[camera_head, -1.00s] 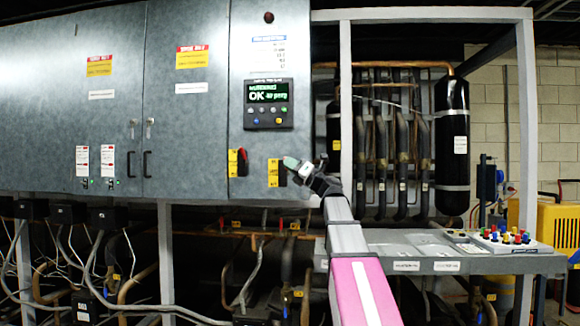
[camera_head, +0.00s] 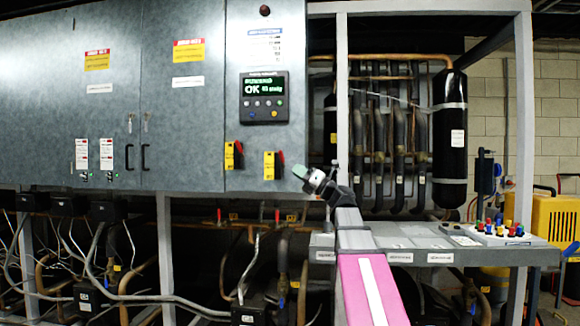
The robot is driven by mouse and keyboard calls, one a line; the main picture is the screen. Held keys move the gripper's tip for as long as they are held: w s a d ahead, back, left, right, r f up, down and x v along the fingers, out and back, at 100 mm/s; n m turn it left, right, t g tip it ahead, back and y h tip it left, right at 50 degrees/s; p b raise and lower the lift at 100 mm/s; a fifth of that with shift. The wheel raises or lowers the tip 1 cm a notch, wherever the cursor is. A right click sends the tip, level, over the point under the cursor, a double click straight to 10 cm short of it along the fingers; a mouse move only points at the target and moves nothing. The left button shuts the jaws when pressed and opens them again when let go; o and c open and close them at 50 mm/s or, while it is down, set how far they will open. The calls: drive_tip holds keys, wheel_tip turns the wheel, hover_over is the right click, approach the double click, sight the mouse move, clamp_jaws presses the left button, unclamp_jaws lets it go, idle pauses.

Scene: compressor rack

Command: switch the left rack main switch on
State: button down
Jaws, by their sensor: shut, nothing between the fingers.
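Two rotary switches with yellow plates sit side by side low on the grey control panel, under the display. The left switch (camera_head: 238,155) has a dark and reddish handle standing out from its plate. The right switch (camera_head: 279,165) looks alike. Their exact handle angles are too small to read. Which one is the left rack main switch I cannot tell from labels. My gripper (camera_head: 300,172) is shut and empty, just right of the right switch, at the panel's lower right edge. A small gap shows between its tips and the handle.
The display (camera_head: 264,98) above the switches reads "OK" in green. Grey cabinet doors (camera_head: 182,130) stand to the left. A frame post (camera_head: 342,90) rises behind my gripper. A grey shelf (camera_head: 400,240) with coloured buttons lies right. Pipes run below.

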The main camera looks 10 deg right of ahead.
drive_tip(key=v, duration=0.4)
drive_tip(key=shift+s+r, duration=0.2)
drive_tip(key=shift+s, duration=0.1)
drive_tip(key=a+f+n+g+h, duration=0.25)
drive_tip(key=f+n, duration=0.25)
drive_tip(key=f, duration=0.8)
drive_tip(key=w+a+f+n+g+h, duration=0.15)
drive_tip(key=a+f+n+h, duration=0.25)
drive_tip(key=f, duration=0.9)
drive_tip(key=a+f+n+g+h, duration=0.3)
drive_tip(key=f+n, duration=0.2)
drive_tip(key=f, duration=0.8)
drive_tip(key=s+d+f+n+g+h, duration=0.1)
drive_tip(key=s+f+n+g+h, duration=0.1)
drive_tip(key=s+f+n, duration=0.3)
drive_tip(key=s+d+f+n+g+h, duration=0.1)
drive_tip(key=s+f+n+h, duration=0.3)
drive_tip(key=f, duration=1)
drive_tip(key=s+d+f+n+g+h, duration=0.1)
drive_tip(key=s+f+n+g+h, duration=0.2)
drive_tip(key=s+f+n, duration=0.4)
wheel_tip(320, 180, down, 3)
drive_tip(key=shift+s+d+r+n+g+h, duration=0.2)
drive_tip(key=shift+d+n+g+h, duration=0.2)
drive_tip(key=shift+n+h, duration=0.25)
